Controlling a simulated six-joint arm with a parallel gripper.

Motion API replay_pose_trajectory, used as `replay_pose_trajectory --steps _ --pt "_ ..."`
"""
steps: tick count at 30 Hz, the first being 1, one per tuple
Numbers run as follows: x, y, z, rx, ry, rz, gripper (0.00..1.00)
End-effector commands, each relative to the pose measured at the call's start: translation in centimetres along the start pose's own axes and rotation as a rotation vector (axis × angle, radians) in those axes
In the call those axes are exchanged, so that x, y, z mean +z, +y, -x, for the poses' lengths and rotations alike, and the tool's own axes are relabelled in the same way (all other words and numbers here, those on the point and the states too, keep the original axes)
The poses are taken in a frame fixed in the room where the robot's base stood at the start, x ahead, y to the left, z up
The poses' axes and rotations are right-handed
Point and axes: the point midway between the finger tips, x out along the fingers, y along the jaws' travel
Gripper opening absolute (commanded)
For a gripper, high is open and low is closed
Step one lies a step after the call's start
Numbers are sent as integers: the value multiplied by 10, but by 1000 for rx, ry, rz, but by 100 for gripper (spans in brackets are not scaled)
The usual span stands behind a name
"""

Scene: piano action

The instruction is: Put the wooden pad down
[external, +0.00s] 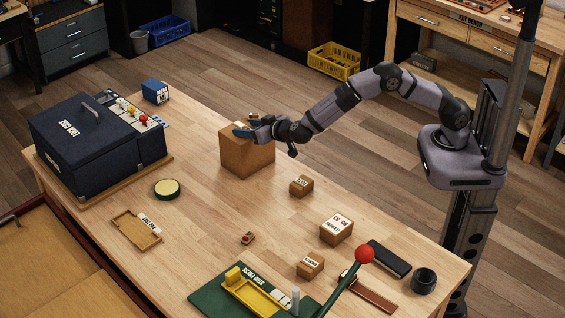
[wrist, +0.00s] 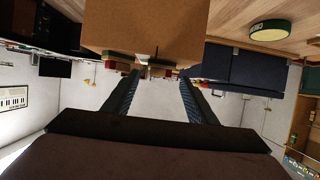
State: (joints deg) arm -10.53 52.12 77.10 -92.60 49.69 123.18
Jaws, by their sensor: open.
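My gripper (external: 246,130) is at the top of a tall brown block (external: 247,155) on the table. In the wrist view its two dark fingers (wrist: 159,82) are spread, with no object clearly held between them. The brown block (wrist: 155,28) fills the top of that view. Small wood, red and green pieces (wrist: 122,60) show along the block's edge, just past the fingertips. A small wooden piece (external: 252,116) shows at the block's top beside the gripper. I cannot tell which of these is the wooden pad, nor whether a finger touches it.
A dark blue case (external: 95,140) stands at the left and a round green-rimmed pad (external: 167,188) lies in front of it. A shallow wooden tray (external: 136,230), small labelled boxes (external: 336,229) and a green press with a red-knobbed lever (external: 364,254) are nearer. Bare table surrounds the block's front.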

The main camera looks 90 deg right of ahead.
Motion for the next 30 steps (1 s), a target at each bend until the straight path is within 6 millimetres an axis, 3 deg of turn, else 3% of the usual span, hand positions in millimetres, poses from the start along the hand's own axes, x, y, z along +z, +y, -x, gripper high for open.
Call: replay_pose_trajectory --steps 18,30 --pt "4 0 96 -2 1 0 52" --pt "2 0 111 1 -1 1 52"
